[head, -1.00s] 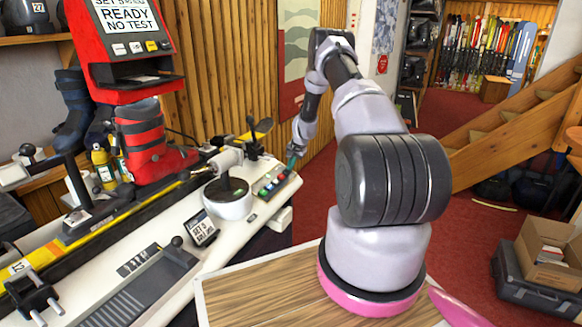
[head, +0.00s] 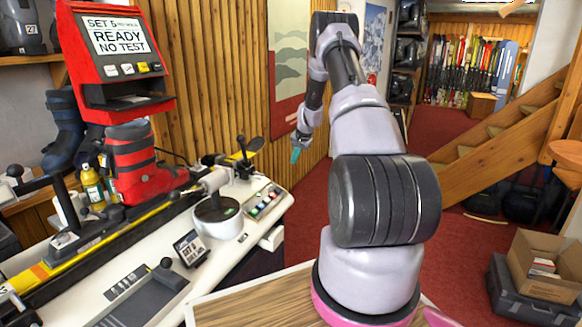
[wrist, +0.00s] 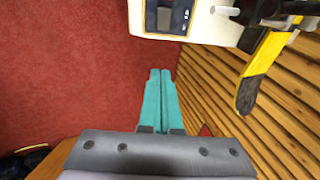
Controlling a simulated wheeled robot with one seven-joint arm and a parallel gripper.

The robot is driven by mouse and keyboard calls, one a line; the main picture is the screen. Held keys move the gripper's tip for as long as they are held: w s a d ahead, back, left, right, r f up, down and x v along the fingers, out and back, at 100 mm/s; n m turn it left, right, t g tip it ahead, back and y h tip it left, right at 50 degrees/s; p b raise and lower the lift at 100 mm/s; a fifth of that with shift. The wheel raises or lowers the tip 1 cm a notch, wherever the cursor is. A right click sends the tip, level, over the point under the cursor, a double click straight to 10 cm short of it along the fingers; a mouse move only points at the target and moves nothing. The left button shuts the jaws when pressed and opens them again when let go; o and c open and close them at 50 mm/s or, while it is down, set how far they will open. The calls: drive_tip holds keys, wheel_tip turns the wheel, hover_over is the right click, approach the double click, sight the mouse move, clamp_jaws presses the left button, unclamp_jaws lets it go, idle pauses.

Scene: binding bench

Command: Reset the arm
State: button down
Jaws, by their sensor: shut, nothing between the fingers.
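My gripper (head: 296,154) has teal fingers. In the head view it hangs in the air past the far right end of the white bench, in front of the wood-slat wall. In the wrist view my gripper (wrist: 160,98) shows its two teal fingers side by side and touching, with nothing between them. Red carpet (wrist: 70,60) lies below the fingers. The end of the white bench machine (wrist: 215,25) is just beyond the fingertips at the top, apart from them.
The bench (head: 225,265) carries a red ski boot (head: 140,165), a red test display (head: 118,45) reading "READY NO TEST", a button panel (head: 264,203) and a small sign (head: 190,248).

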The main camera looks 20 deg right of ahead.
drive_tip(key=shift+r, duration=0.1)
idle(0.4)
drive_tip(key=s+a+r+n, duration=0.1)
drive_tip(key=s+a+r, duration=0.4)
drive_tip(key=r, duration=0.5)
drive_tip(key=s+a+r+n+t, duration=0.1)
drive_tip(key=s+a+r, duration=0.35)
drive_tip(key=r, duration=0.55)
drive_tip(key=s+a+r+n, duration=0.1)
drive_tip(key=s+a+r, duration=0.35)
drive_tip(key=r, duration=0.55)
drive_tip(key=s+a+r+n, duration=0.1)
drive_tip(key=s+a+r, duration=0.3)
drive_tip(key=s, duration=0.3)
drive_tip(key=s+a+r+n, duration=0.1)
drive_tip(key=s+a+r, duration=0.25)
drive_tip(key=s, duration=0.35)
drive_tip(key=s+a, duration=0.1)
drive_tip(key=s, duration=0.8)
drive_tip(key=s+a+n+t+y, duration=0.1)
drive_tip(key=s+a, duration=0.1)
drive_tip(key=s, duration=0.7)
drive_tip(key=shift+a+n+t, duration=0.25)
drive_tip(key=shift+n+t, duration=0.05)
